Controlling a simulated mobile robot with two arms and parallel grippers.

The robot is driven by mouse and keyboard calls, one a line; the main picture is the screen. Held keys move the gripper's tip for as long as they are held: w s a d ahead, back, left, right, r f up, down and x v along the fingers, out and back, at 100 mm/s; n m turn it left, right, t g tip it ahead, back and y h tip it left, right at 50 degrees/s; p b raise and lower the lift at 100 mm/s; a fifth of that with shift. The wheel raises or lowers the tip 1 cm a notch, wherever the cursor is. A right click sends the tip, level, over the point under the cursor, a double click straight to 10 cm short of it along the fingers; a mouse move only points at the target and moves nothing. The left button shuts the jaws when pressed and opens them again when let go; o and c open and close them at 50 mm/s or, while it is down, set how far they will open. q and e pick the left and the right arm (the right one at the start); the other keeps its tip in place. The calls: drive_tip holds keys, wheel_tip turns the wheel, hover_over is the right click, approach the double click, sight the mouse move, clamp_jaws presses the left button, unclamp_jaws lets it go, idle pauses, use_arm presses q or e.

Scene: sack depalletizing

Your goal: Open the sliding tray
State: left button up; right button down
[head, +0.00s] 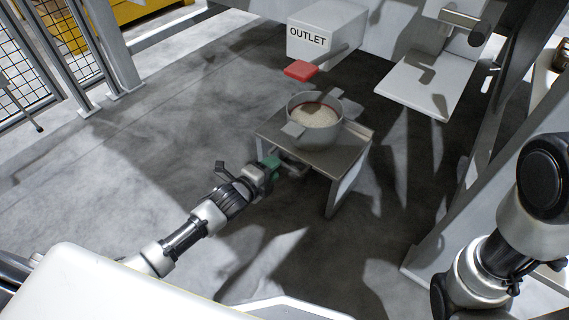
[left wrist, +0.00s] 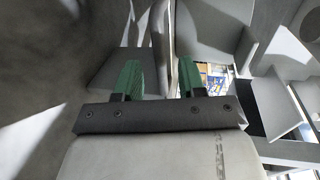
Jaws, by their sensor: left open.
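A low grey metal stand (head: 347,157) with a flat top and side panels is near the middle of the head view; I cannot tell which part of it slides. A round pot (head: 318,112) with pale contents sits on its top. My left gripper (head: 273,164) is at the stand's near left side, just below the top edge, by a dark bar (head: 292,168). In the left wrist view, its green fingers (left wrist: 160,78) are apart, with a narrow grey upright surface visible between and beyond them. Contact with the stand is unclear. My right gripper is out of view.
A white box marked OUTLET (head: 322,40) with a red flap (head: 300,70) hangs above and behind the pot. A pale panel (head: 425,85) juts out at the right. Grey posts stand farther right. The floor left of the stand is clear.

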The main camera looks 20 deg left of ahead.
use_arm(q)
drive_tip(key=b+x, duration=0.1)
drive_tip(key=x, duration=0.1)
drive_tip(key=b+x, duration=0.1)
drive_tip(key=x, duration=0.1)
drive_tip(key=shift+w+d+f+b, duration=0.1)
drive_tip(key=shift+w+f+b, duration=0.15)
drive_tip(key=shift+f+b, duration=0.05)
drive_tip(key=shift+w+d+r+b, duration=0.1)
drive_tip(key=shift+w+d+b, duration=0.2)
drive_tip(key=shift+w, duration=0.35)
drive_tip(key=c, duration=0.5)
clamp_jaws()
